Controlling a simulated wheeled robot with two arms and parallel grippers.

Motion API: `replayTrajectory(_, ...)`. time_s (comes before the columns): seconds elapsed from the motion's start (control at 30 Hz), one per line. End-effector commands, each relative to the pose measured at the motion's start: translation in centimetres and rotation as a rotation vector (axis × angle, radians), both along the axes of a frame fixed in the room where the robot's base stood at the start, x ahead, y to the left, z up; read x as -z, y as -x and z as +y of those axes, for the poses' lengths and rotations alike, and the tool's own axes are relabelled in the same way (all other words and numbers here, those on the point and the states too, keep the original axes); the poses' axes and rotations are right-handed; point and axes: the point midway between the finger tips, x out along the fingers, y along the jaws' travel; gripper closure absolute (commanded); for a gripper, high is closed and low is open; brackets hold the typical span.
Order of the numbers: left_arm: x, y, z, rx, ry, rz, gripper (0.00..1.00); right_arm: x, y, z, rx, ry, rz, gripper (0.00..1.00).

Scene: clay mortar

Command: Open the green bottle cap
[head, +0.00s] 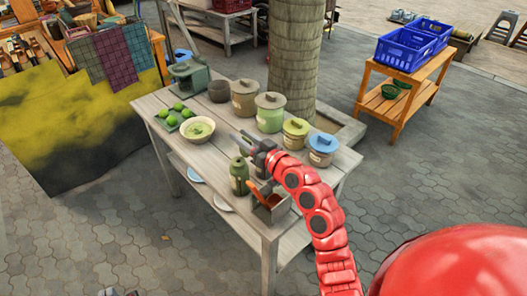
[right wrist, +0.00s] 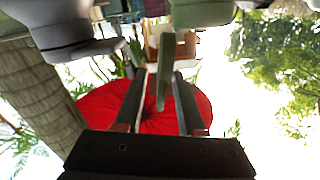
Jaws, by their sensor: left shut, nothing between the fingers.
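The green bottle (head: 238,181) stands upright near the front right part of the wooden table. Its dark green cap (head: 237,161) is on top. My right gripper (head: 236,137) is open and empty, pointing up-left in the head view, just above and behind the bottle, apart from it. Its two spread fingers also show in the right wrist view (right wrist: 161,100), which looks upside down; the green shape between them appears to lie in the background. My left gripper (head: 118,292) barely shows at the bottom edge, low and left of the table, shut and empty.
Behind the right gripper stand several lidded jars (head: 270,112). A soup bowl (head: 198,129), a tray of green limes (head: 172,121) and a green grinder (head: 189,77) are to the left. A small box (head: 270,207) with a wooden-handled tool sits right of the bottle.

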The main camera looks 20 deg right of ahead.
Motion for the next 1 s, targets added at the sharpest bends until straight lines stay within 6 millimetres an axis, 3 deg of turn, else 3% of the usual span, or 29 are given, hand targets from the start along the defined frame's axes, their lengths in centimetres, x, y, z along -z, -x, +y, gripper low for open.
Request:
replayTrajectory(0.4, 2.4, 0.0, 0.0, 0.000, 0.000, 0.000, 1.00, 0.4, 9.7, -3.7, 0.008, 0.001, 0.002, 0.61)
replayTrajectory(0.6, 3.0, 0.0, 0.0, 0.000, 0.000, 0.000, 1.00, 0.3, 13.2, -4.9, 0.006, -0.003, 0.002, 0.61)
replayTrajectory(0.8, 3.3, 0.0, 0.0, 0.000, 0.000, 0.000, 1.00, 0.3, 14.8, -5.4, 0.002, -0.002, 0.004, 0.61)
replayTrajectory(1.0, 3.3, 0.0, 0.0, 0.000, 0.000, 0.000, 1.00, 0.2, 15.1, -5.5, 0.001, -0.001, 0.004, 0.61)
